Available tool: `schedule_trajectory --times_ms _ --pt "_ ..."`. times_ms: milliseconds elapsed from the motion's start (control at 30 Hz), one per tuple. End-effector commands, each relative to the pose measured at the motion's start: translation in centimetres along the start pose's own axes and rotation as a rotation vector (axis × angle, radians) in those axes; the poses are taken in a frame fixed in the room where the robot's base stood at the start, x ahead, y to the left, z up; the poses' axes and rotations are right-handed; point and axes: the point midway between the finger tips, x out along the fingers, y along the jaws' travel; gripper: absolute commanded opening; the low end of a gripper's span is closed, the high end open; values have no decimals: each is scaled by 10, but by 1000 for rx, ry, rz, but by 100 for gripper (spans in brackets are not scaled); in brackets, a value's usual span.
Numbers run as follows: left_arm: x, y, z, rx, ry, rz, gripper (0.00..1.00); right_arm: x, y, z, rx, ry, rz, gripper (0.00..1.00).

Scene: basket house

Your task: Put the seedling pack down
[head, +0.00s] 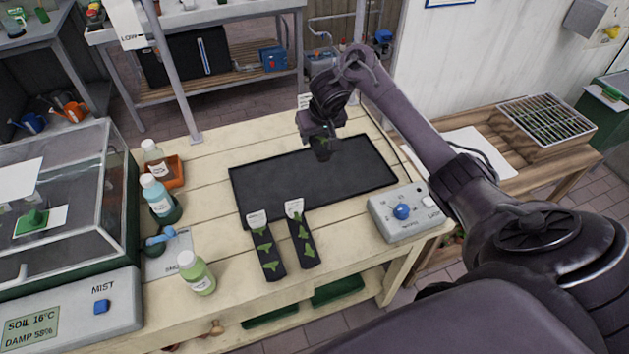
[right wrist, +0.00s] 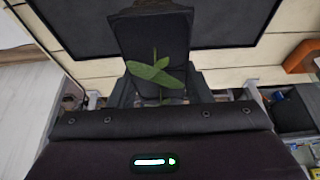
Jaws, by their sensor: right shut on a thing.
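My right gripper (head: 320,132) is shut on a dark seedling pack (head: 322,152) over the far part of the black mat (head: 270,183). In the right wrist view the held seedling pack (right wrist: 153,35) is a dark strip with green leaves, between the fingers of the right gripper (right wrist: 160,92). The mat (right wrist: 215,25) shows behind it. I cannot tell whether the pack touches the mat. Two more dark packs with white tags and green leaves, a left one (head: 266,250) and a right one (head: 301,240), lie at the mat's front edge. My left gripper is out of view.
A grey control box (head: 400,211) with a blue knob stands right of the mat. Bottles, such as a green one (head: 197,274), and an orange tray (head: 176,172) stand left. A glass-sided case (head: 70,220) fills the far left. Most of the mat is bare.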

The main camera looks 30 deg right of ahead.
Motion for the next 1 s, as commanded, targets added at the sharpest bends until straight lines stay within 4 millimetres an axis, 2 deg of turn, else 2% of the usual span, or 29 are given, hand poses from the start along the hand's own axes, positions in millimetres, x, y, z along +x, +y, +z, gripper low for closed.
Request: schedule_trajectory --times_ms 33,167,400,733,833,1000 --pt "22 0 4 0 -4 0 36 22 -1 9 1 -1 -4 18" --pt "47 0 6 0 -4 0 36 48 -1 20 1 0 -3 18" --pt "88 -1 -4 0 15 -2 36 87 -1 36 1 1 -2 18" --pt "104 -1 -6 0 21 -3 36 104 0 43 0 1 0 18" --pt "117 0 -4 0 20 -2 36 117 -1 49 1 0 -1 18" --pt "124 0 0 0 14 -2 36 137 0 57 -1 -1 1 18"
